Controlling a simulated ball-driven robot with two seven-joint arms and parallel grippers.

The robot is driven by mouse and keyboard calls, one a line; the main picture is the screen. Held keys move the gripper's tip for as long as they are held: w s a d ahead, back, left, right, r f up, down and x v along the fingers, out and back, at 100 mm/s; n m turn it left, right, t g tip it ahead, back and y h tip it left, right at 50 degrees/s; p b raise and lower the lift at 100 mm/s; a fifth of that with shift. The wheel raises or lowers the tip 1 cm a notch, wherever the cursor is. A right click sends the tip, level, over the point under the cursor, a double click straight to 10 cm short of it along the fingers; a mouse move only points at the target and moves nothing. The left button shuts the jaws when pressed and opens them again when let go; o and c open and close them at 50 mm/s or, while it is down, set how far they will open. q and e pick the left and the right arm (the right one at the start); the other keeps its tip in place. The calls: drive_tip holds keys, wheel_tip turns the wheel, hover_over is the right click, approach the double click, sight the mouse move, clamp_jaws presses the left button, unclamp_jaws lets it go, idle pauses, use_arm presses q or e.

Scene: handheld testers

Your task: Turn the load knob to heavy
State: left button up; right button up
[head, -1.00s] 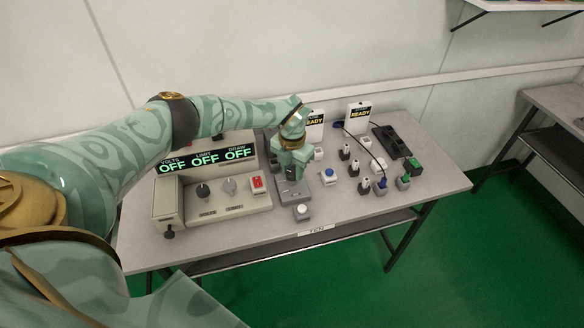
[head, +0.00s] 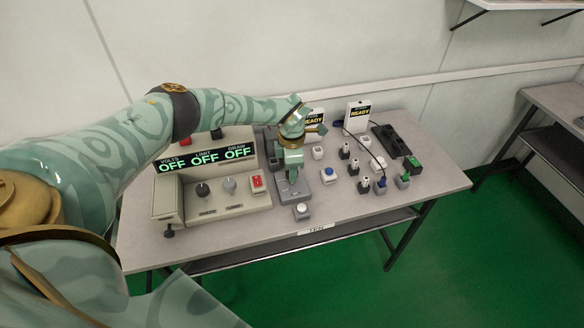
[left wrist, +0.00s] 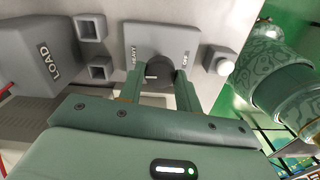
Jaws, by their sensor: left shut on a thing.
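The load knob (left wrist: 152,72) is dark with a white pointer line and sits on a light grey plate (left wrist: 160,36). In the left wrist view the plate reads HEAVY at the left and OFF at the right. The pointer line lies about level, its outer end toward the left, HEAVY side. My left gripper (left wrist: 160,88) is shut on the knob, one finger on each side. In the head view my left gripper (head: 291,172) reaches down over the grey load unit (head: 291,196) and hides the knob. A grey block marked LOAD (left wrist: 42,62) stands beside the plate.
The supply box (head: 205,205), its displays reading OFF, stands left of the load unit. A white button (head: 302,209) is in front. Several plugs, a blue button (head: 328,173) and a READY tester (head: 360,115) are at the right. The table's right front (head: 425,195) is clear.

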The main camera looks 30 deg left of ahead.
use_arm(q)
drive_tip(key=shift+m, duration=0.5)
drive_tip(key=o, duration=1)
wheel_tip(320, 180, up, 16)
drive_tip(key=p, duration=0.4)
drive_tip(key=shift+r, duration=0.15)
